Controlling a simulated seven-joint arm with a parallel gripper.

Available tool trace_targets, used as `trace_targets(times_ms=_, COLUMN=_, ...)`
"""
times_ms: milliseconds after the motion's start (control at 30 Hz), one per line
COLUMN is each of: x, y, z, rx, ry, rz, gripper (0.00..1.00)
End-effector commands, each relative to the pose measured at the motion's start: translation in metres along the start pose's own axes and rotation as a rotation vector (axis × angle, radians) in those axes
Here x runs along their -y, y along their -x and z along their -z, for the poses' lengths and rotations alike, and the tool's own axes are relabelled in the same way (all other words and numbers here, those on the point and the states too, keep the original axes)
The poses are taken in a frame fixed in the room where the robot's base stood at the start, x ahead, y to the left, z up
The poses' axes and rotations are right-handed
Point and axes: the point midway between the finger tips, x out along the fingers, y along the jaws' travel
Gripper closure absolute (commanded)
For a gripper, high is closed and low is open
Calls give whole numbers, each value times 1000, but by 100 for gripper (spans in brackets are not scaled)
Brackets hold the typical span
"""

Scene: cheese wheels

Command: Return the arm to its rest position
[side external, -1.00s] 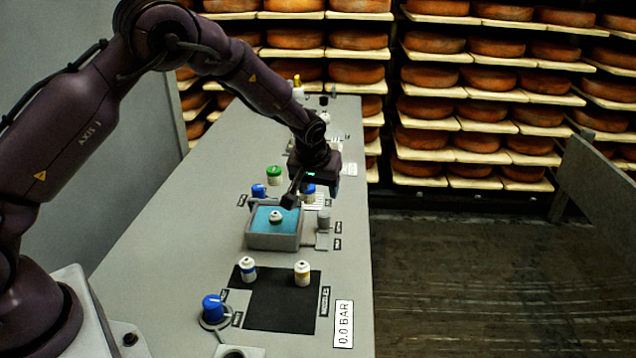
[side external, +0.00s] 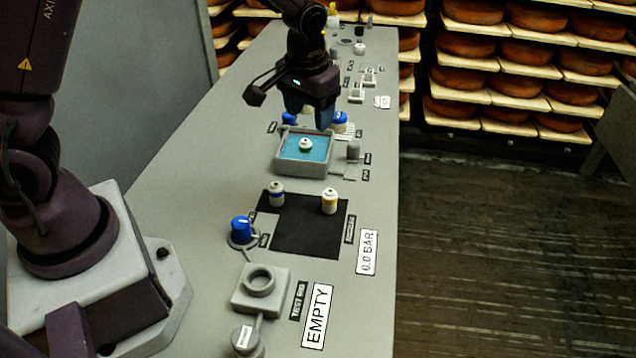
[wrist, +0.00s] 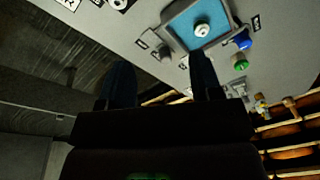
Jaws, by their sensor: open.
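My gripper (side external: 308,118) hangs above the far edge of a grey tray with a blue inside (side external: 284,162), in the side view. Its two dark fingers are apart with nothing between them. It also shows in the wrist view (wrist: 160,75), the fingers spread and empty. A small white piece with a dark green band (side external: 306,145) stands in the tray, apart from the fingers. The tray (wrist: 168,35) and the white piece (wrist: 202,30) also show in the wrist view.
A black mat (side external: 300,236) holds two small white bottles (side external: 277,193). A blue knob (side external: 241,229), a grey test ring (side external: 262,284) and an EMPTY sign (side external: 318,316) are nearer. Cheese shelves (side external: 520,70) stand behind. The floor at right is clear.

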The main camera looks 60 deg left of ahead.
Motion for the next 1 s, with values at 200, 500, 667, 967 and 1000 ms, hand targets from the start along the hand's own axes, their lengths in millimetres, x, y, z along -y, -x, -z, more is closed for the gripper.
trace_targets(times_ms=200, x=10, y=78, z=-65, rx=-14, ry=-127, rz=-82, gripper=41)
trace_targets(times_ms=500, x=28, y=144, z=-154, rx=-137, ry=-257, rz=-142, gripper=41)
trace_targets(times_ms=667, x=35, y=164, z=-182, rx=-246, ry=-264, rz=-152, gripper=41)
trace_targets(times_ms=967, x=41, y=186, z=-189, rx=-371, ry=-248, rz=-159, gripper=41)
trace_targets(times_ms=1000, x=41, y=186, z=-188, rx=-371, ry=-247, rz=-158, gripper=41)
